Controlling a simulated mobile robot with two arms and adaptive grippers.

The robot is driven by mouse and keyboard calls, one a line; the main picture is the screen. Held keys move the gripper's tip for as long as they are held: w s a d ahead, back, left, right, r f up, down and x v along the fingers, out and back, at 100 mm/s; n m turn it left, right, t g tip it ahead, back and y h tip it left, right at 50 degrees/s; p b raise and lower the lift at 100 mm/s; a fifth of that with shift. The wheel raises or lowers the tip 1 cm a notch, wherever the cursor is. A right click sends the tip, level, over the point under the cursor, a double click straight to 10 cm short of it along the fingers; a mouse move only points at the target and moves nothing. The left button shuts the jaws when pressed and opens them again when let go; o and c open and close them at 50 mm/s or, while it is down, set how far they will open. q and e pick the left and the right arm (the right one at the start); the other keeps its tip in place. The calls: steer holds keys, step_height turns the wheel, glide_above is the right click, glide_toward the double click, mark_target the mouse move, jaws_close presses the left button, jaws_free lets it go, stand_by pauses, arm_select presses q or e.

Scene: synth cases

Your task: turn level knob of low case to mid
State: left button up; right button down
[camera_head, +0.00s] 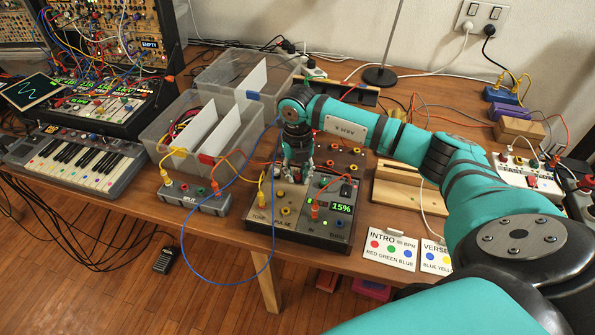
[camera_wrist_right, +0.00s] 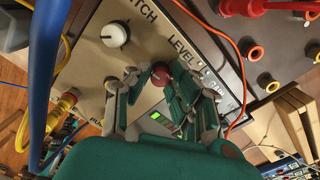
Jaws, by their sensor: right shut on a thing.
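The low case (camera_head: 300,233) stands near the table's front edge in the head view, with a small display (camera_head: 341,208) reading 15%. My right gripper (camera_head: 297,174) reaches down over its upper part and hides the level knob there. In the right wrist view the level knob (camera_wrist_right: 160,73) is red and round, beside the printed word LEVEL. The right gripper (camera_wrist_right: 157,84) is shut on this knob, with a finger on either side. A white pitch knob (camera_wrist_right: 114,34) is apart from the fingers. My left gripper is not in view.
A blue cable (camera_head: 183,247) loops past the case's left side and over the table edge. Orange and yellow cables plug into the case. A grey splitter box (camera_head: 196,203) stands to the left, clear bins (camera_head: 165,130) behind it. White cards (camera_head: 390,249) lie to the right.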

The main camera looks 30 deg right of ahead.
steer(key=m+p, duration=0.1)
steer(key=m, duration=0.4)
steer(key=shift+d+r+m, duration=0.1)
steer(key=shift+r+m, duration=0.05)
steer(key=shift+m, duration=0.15)
steer(key=m+p, duration=0.1)
steer(key=m, duration=0.3)
steer(key=shift+m+p, duration=0.3)
steer(key=shift+p, duration=0.05)
steer(key=m+p, duration=0.1)
steer(key=m, duration=0.3)
steer(key=shift+p, duration=0.4)
steer(key=m+p, duration=0.1)
steer(key=m, duration=0.3)
steer(key=shift+m+p, duration=0.3)
steer(key=shift+p, duration=0.1)
steer(key=c, duration=1.2)
jaws_free()
